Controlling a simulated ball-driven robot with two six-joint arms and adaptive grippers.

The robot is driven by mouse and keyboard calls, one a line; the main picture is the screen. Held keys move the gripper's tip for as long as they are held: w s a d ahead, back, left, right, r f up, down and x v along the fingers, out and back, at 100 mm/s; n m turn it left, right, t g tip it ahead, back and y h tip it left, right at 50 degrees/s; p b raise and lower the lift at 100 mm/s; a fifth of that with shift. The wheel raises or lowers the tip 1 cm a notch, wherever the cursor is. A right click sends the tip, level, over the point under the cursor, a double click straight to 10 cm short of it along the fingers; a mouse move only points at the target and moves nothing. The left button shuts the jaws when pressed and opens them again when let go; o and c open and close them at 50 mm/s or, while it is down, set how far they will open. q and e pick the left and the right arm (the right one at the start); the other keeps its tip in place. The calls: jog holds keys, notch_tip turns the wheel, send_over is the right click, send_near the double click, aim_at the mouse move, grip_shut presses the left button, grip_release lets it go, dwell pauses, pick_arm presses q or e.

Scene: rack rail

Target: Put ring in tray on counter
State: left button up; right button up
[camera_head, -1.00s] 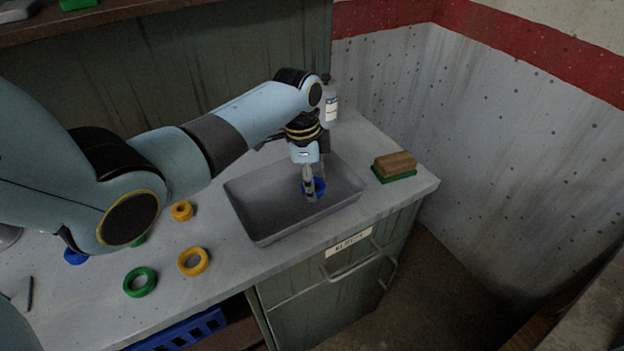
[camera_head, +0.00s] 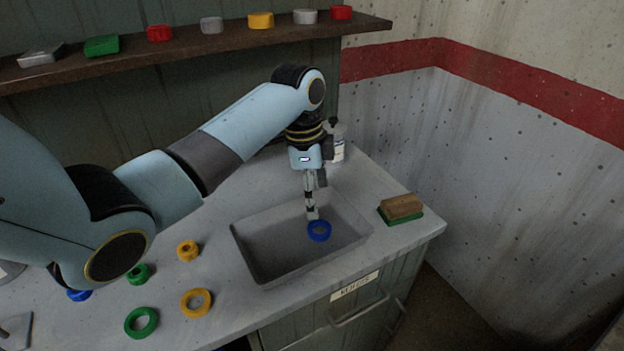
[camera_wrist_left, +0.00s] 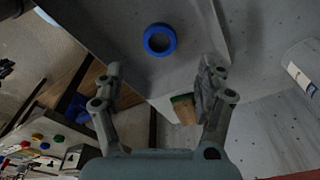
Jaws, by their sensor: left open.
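A blue ring (camera_head: 319,231) lies in the grey tray (camera_head: 262,272) on the counter, near the tray's right side. My left gripper (camera_head: 312,214) is above the tray, just behind and above the blue ring. In the left wrist view the fingers of the left gripper (camera_wrist_left: 160,85) are spread apart with nothing between them, and the blue ring (camera_wrist_left: 160,40) lies beyond them, apart from both. Two yellow rings, one upper (camera_head: 188,250) and one lower (camera_head: 196,303), and a green ring (camera_head: 141,322) lie on the counter left of the tray. My right gripper is not in view.
A wood-topped green brush (camera_head: 401,208) stands right of the tray, near the counter's edge. A white bottle (camera_head: 337,145) stands behind the gripper. A shelf (camera_head: 190,47) with several coloured pieces runs along the back. A wall closes off the right.

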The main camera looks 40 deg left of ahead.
pick_arm(q)
jog(key=r, duration=0.3)
jog(key=shift+s+a+r, duration=0.15)
jog(key=shift+a+r, duration=0.05)
jog(key=shift+r, duration=0.1)
dwell(0.3)
